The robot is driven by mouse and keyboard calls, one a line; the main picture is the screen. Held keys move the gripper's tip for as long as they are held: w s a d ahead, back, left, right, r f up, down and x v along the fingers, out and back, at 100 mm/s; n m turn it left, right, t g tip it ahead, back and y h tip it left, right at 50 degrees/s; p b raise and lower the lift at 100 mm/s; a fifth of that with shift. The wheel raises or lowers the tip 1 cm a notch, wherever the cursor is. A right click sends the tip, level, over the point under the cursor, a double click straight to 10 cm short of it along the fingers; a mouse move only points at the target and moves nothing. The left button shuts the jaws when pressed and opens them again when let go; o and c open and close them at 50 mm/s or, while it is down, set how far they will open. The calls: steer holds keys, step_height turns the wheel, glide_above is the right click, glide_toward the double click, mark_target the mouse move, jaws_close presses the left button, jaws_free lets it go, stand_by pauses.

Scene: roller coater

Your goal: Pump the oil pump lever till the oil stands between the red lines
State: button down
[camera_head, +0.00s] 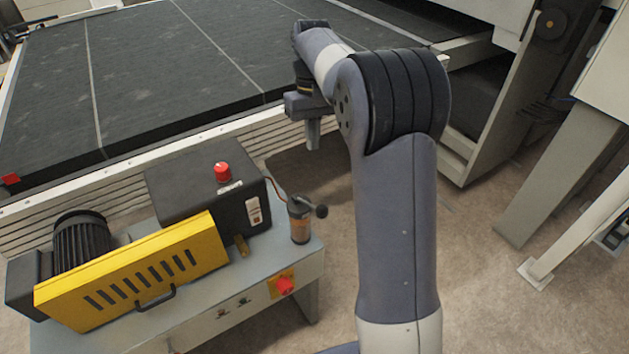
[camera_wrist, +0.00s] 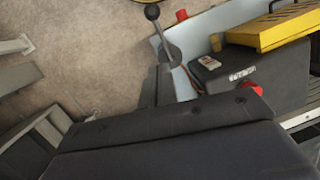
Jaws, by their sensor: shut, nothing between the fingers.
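The oil pump (camera_head: 299,220) is a small upright clear cylinder with a dark cap, at the right end of the grey machine bench. Its lever ends in a black ball knob (camera_head: 320,211) that sticks out to the right. Brownish oil seems to show in the cylinder, but its level and the red lines are too small to read. My gripper (camera_head: 313,146) is shut and empty, pointing down, above and behind the pump and apart from it. In the wrist view the knob (camera_wrist: 152,12) shows at the top, beyond my gripper's fingers (camera_wrist: 164,75).
A black box with a red button (camera_head: 222,172) stands left of the pump. A yellow slotted guard (camera_head: 130,272) and a dark motor (camera_head: 80,238) are further left. The conveyor bed (camera_head: 170,70) lies behind. Open floor lies right of the bench.

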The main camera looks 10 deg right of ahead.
steer(key=p, duration=0.1)
glide_above(309, 204)
steer(key=d, duration=0.1)
steer(key=w+x, duration=0.2)
steer(key=x, duration=0.7)
steer(key=shift+s+d+f+p, duration=0.3)
steer(key=shift+s+f, duration=0.3)
steer(key=shift+f, duration=0.2)
steer(key=shift+s+d+f+p, duration=0.2)
steer(key=shift+s+d+f, duration=0.1)
steer(key=shift+s+f, duration=0.45)
steer(key=shift+w, duration=0.15)
steer(key=shift+f, duration=0.2)
